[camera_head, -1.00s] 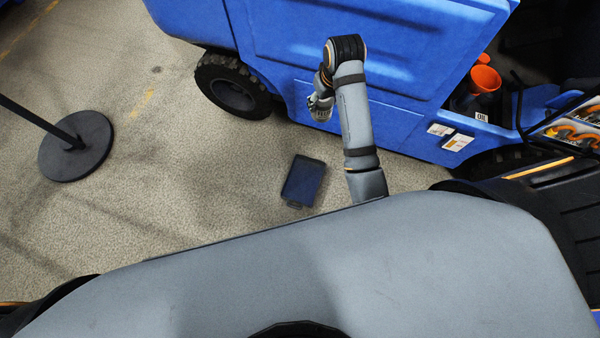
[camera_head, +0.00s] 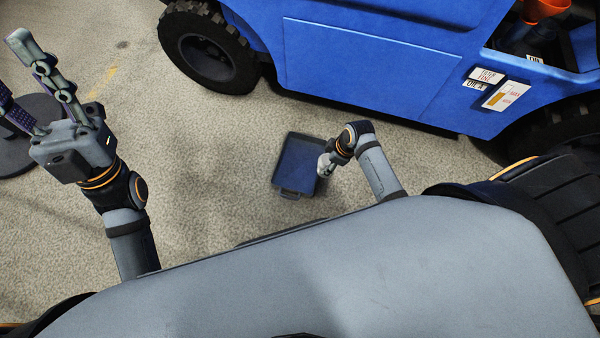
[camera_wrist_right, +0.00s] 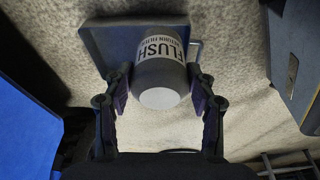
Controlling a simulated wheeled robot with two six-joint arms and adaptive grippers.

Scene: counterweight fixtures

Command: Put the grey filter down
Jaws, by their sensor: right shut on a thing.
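The grey filter (camera_wrist_right: 158,70) is a grey cylinder with a white label reading "FLUSH". In the right wrist view it sits between both fingers of my right gripper (camera_wrist_right: 158,88), which is shut on it. In the head view my right gripper (camera_head: 326,164) is small and over the right side of a dark tray; the filter there is a small pale shape, partly hidden. I cannot tell if the filter touches the tray. My left gripper (camera_head: 17,68) is raised at the left, fingers spread, empty.
The dark tray (camera_head: 284,178) with a blue inside lies on the floor; it also shows behind the filter in the wrist view (camera_wrist_right: 98,42). A blue vehicle (camera_head: 370,70) with a black wheel (camera_head: 205,58) stands beyond. A round dark stand base (camera_head: 12,150) is at far left. Floor left of the tray is clear.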

